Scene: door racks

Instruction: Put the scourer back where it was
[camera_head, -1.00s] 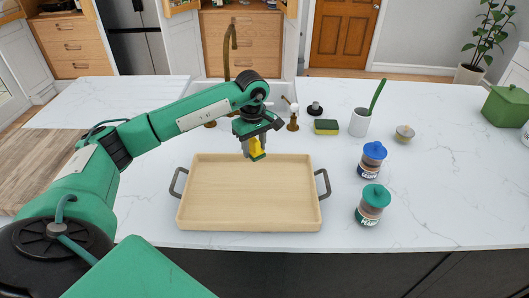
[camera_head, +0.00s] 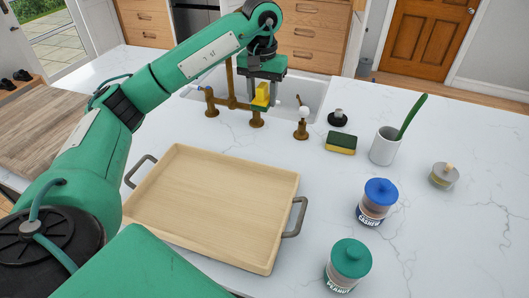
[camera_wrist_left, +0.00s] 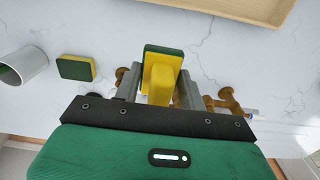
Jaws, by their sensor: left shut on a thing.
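My left gripper (camera_head: 264,88) is shut on a yellow and green scourer (camera_head: 261,100). It holds the scourer up near the brass tap at the front edge of the sink, apart from the counter. In the left wrist view the scourer (camera_wrist_left: 163,65) sits between the two grey fingers (camera_wrist_left: 160,88), with its yellow part towards the camera and a green layer beyond. A similar yellow and green sponge (camera_head: 341,143) lies on the counter to the right of the tap; it also shows in the left wrist view (camera_wrist_left: 76,68). My right gripper is not in view.
A wooden tray (camera_head: 283,238) with dark handles lies empty in front of the sink (camera_head: 318,88). A brass soap dispenser (camera_head: 302,125), a black stopper (camera_head: 338,118), a white cup (camera_head: 384,147) and two jars (camera_head: 377,203) stand on the right. The counter between tray and jars is clear.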

